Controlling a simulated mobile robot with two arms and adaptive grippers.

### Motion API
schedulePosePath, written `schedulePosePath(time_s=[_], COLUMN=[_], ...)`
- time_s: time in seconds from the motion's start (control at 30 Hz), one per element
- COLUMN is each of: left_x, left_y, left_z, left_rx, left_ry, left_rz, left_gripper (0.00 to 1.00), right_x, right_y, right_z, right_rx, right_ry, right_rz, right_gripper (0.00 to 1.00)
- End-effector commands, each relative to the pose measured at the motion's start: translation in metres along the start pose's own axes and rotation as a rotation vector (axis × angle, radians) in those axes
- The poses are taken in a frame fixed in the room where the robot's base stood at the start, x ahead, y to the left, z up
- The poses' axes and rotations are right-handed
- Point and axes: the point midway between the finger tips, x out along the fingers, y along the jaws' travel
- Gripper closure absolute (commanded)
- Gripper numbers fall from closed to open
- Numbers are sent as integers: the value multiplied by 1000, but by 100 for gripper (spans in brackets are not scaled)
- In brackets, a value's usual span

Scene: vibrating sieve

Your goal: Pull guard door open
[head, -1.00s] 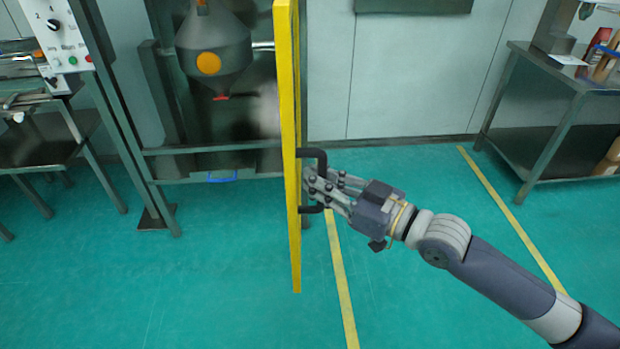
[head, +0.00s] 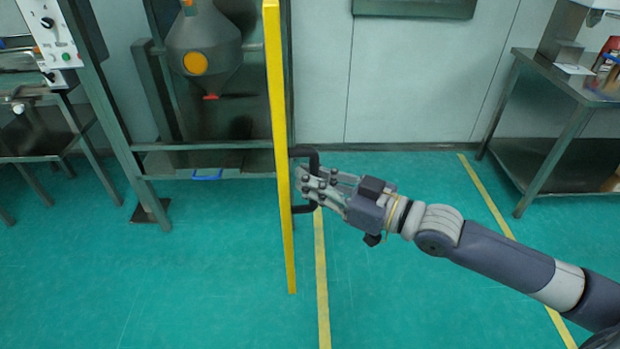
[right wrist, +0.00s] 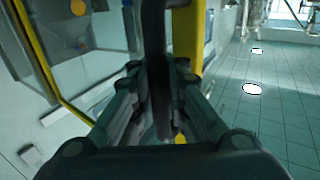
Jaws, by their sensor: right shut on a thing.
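The yellow-framed guard door (head: 277,130) stands swung out from the machine and shows almost edge-on in the head view. Its black bar handle (head: 316,160) is on the right side of the door. My right gripper (head: 308,183) is shut on the handle, with its fingers around the bar. In the right wrist view the dark handle (right wrist: 155,60) runs between the fingers, and a yellow strip of the door frame (right wrist: 187,40) shows behind it. My left gripper is not in view.
A control box (head: 50,32) is at the left. A steel table (head: 560,95) stands at the right. The green floor around the door is clear.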

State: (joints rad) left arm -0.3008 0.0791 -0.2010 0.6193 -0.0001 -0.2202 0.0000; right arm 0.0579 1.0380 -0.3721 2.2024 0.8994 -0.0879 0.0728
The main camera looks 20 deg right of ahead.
Motion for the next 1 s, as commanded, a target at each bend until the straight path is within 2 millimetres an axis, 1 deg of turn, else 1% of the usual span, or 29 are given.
schedulePosePath(time_s=[0.03,0.17,0.2,0.27,0.3,0.63,0.73,0.87,1.0], left_x=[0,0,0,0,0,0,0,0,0], left_y=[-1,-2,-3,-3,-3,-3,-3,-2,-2], left_z=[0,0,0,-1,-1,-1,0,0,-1], left_rx=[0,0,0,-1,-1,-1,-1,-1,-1], left_ry=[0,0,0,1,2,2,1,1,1], left_rz=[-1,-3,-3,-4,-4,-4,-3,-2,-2], left_gripper=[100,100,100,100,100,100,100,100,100], right_x=[0,0,0,0,0,0,-4,-14,-29], right_y=[-6,-6,-6,-5,-5,-2,-2,-1,-2], right_z=[5,5,5,5,5,2,3,3,4], right_rx=[14,14,14,12,11,3,3,1,2], right_ry=[-11,-11,-12,-12,-11,-6,-6,-8,-11], right_rz=[-9,-9,-9,-8,-8,-3,-2,-1,-2], right_gripper=[100,100,88,74,65,65,65,65,65])
